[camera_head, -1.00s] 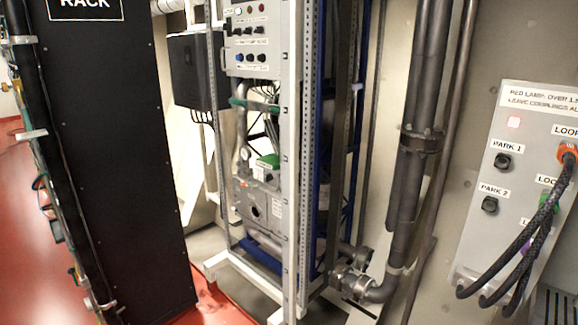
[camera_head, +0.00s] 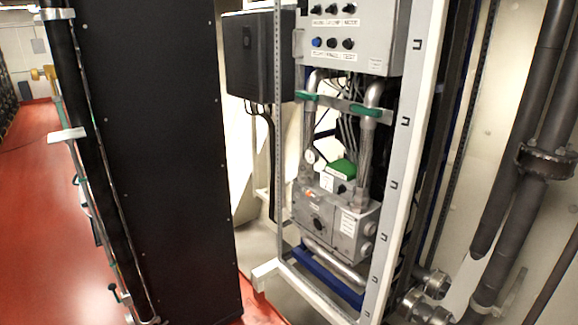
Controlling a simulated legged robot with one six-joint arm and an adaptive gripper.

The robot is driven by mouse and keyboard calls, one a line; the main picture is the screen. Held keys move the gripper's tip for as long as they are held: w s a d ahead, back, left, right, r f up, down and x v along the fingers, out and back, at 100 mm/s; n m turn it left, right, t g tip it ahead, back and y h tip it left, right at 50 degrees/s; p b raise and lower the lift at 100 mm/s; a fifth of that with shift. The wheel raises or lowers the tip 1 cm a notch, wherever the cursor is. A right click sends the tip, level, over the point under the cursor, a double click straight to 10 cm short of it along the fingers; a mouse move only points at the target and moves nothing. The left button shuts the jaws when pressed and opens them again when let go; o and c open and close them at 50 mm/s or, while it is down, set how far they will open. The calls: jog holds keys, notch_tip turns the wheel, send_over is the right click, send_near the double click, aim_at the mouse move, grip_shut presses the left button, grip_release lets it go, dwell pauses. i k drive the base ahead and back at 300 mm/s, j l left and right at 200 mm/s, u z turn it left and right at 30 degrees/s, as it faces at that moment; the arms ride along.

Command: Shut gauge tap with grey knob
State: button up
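A small round gauge (camera_head: 311,157) with a pale face sits on the pipework inside the open frame, below the left green-handled valve (camera_head: 306,96). A grey knob on a tap is too small to make out for sure near it. Below is a grey valve block (camera_head: 338,222) with a dark round port or knob on its front and round grey fittings on its right side. A green part (camera_head: 343,168) sits on top of the block. A second green handle (camera_head: 366,110) is on the right pipe. My gripper is not in view.
A tall black rack (camera_head: 150,150) stands close on the left, with a dark pipe along its edge. A white frame post (camera_head: 408,150) and foot (camera_head: 266,272) border the pipework. Thick dark pipes (camera_head: 520,170) stand at the right. Red floor (camera_head: 45,210) is open at far left.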

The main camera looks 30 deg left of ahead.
aim_at(302, 168)
jog(key=i+j, duration=0.15)
jog(key=j, duration=0.3)
jog(key=i+j, duration=0.2)
jog(key=j, duration=0.25)
jog(key=i+j, duration=0.15)
jog(key=j, duration=0.25)
jog(key=i+j, duration=0.15)
jog(key=j, duration=0.3)
jog(key=i+j, duration=0.2)
jog(key=j, duration=0.25)
jog(key=i+j, duration=0.15)
jog(key=j, duration=0.3)
jog(key=i+j, duration=0.15)
jog(key=j, duration=0.25)
jog(key=i+j, duration=0.2)
jog(key=j, duration=0.25)
